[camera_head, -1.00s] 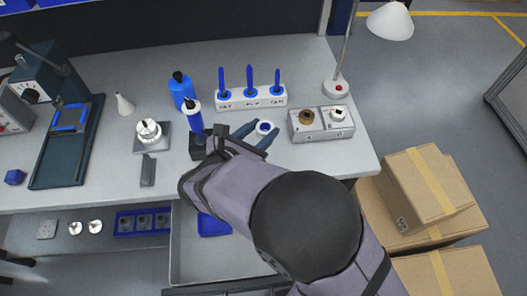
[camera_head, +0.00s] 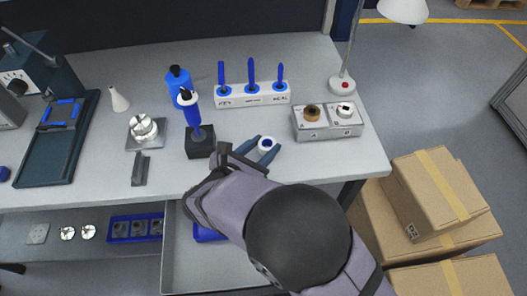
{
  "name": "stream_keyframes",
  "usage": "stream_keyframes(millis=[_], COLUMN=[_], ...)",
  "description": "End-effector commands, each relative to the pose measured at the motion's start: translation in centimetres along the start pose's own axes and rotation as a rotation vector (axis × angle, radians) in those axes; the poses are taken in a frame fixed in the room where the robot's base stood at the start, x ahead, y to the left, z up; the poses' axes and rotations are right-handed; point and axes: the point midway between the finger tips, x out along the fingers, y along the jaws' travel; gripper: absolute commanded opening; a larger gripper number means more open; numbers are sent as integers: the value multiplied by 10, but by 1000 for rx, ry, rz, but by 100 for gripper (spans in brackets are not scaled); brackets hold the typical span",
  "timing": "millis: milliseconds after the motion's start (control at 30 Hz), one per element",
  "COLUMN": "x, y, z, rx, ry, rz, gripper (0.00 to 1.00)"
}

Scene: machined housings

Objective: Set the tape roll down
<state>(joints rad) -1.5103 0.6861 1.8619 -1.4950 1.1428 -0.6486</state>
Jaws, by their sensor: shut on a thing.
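The tape roll (camera_head: 265,144) is a small white ring with a dark blue middle. My gripper (camera_head: 264,146) is shut on it, one blue-grey finger on each side. The roll is over the grey bench top (camera_head: 320,160), toward its front edge. From this view I cannot tell whether it touches the surface or is held just above it. My wrist and forearm cover the bench edge below it.
A dark block with a blue-handled tool (camera_head: 200,142) stands close left. A two-station metal box (camera_head: 328,121) is to the right, and a white rack with several blue tools (camera_head: 253,95) is behind. Below, a drawer (camera_head: 185,262) is open. Clear bench lies right of the gripper.

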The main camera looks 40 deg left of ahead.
Motion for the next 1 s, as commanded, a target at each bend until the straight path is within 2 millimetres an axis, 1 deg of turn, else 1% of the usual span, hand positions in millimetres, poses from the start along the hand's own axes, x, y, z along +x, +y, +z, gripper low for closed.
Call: stream_keyframes(millis=[33,67,367,533,567,600,633,1000], x=[3,4,3,5,4,4,4,3], y=[0,0,0,0,0,0,0,0], z=[-7,-8,-7,-12,-11,-10,-10,-7], rx=[0,0,1,0,0,0,0,1], ry=[0,-1,-1,-1,0,0,0,0], rz=[0,1,1,0,1,1,1,0], gripper=[14,14,14,14,43,53,55,55])
